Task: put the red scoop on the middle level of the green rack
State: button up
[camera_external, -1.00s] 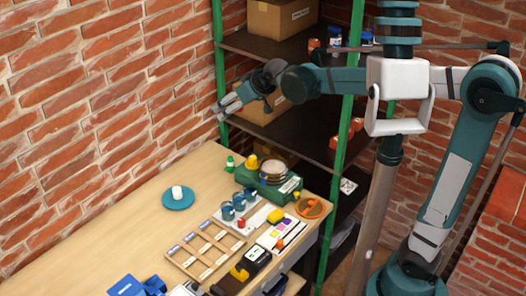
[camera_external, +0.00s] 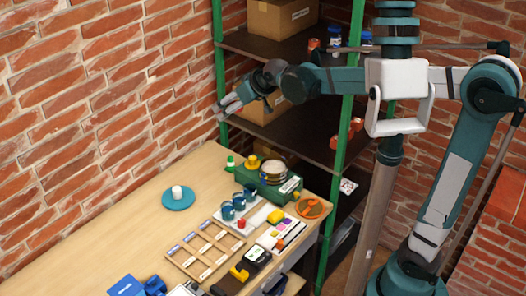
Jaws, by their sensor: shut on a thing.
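The green rack (camera_external: 341,150) has green posts and dark shelves and stands behind the table. A red-orange object (camera_external: 346,133) shows on its right side, at the level below the upper shelf, partly behind a post. I cannot tell whether it is the red scoop. My gripper (camera_external: 222,113) points down and left, in front of the rack's left post and above the far end of the table. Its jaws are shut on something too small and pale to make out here.
Cardboard boxes (camera_external: 283,18) and small bottles (camera_external: 335,36) occupy the rack's upper shelf. The wooden table (camera_external: 130,225) holds a blue plate (camera_external: 178,199), a green tool case (camera_external: 270,183), a divided tray (camera_external: 205,250) and an orange disc (camera_external: 311,208). The table's left is fairly clear.

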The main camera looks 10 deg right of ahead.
dwell(0.3)
jog(key=n+g+y+p, duration=0.1)
jog(key=n+g+y, duration=0.2)
jog(key=n+g, duration=0.9)
send_over(163, 259)
notch_tip(163, 259, down, 27)
jog(key=n+t, duration=0.1)
jog(key=n, duration=0.1)
jog(key=shift+t, duration=0.4)
jog(key=shift+d+f+b, duration=0.1)
jog(key=shift+f+b, duration=0.6)
jog(key=shift+f, duration=2.4)
jog(key=shift+f+b, duration=0.45)
jog(key=shift+f, duration=1.4)
jog(key=shift+f, duration=0.2)
